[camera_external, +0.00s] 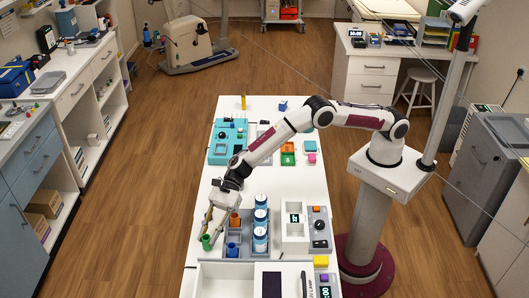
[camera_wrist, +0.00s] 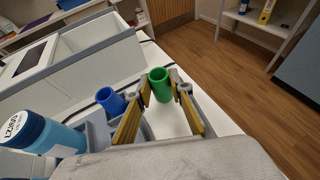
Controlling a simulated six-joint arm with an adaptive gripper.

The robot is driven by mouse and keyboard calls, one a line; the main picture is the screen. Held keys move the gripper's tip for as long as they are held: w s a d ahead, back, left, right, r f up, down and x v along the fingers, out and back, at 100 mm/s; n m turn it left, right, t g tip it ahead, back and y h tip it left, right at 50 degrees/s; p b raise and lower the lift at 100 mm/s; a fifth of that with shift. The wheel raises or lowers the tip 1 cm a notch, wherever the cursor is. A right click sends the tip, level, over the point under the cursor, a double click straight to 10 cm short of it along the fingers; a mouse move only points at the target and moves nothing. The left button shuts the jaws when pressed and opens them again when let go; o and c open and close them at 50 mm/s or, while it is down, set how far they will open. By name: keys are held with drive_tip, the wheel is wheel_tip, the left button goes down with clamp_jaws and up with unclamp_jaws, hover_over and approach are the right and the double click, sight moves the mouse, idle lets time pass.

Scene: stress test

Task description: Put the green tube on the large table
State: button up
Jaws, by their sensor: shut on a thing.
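The green tube (camera_external: 206,243) is upright between the fingertips of my gripper (camera_external: 209,233), which is shut on it. It also shows in the wrist view (camera_wrist: 161,88), with a finger on each side. The tube is over or on a bare strip of the large white table (camera_external: 262,185), near its left edge and left of the grey rack. I cannot tell whether its bottom touches the tabletop.
The grey rack (camera_external: 245,243) beside the tube holds a blue tube (camera_external: 233,249), an orange tube (camera_external: 235,219) and several blue-and-white bottles (camera_external: 260,239). A white box (camera_external: 212,283) with raised walls stands at the near end. The table's left edge is close to my gripper.

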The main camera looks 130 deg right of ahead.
drive_tip(key=shift+f, duration=0.6)
drive_tip(key=shift+f, duration=0.5)
drive_tip(key=o, duration=0.9)
drive_tip(key=shift+f, duration=0.15)
drive_tip(key=shift+s+f, duration=0.1)
drive_tip(key=shift+r, duration=0.4)
drive_tip(key=shift+s+d+r, duration=0.35)
drive_tip(key=shift+s+r, duration=0.25)
drive_tip(key=shift+s, duration=0.1)
drive_tip(key=shift+v, duration=5.1)
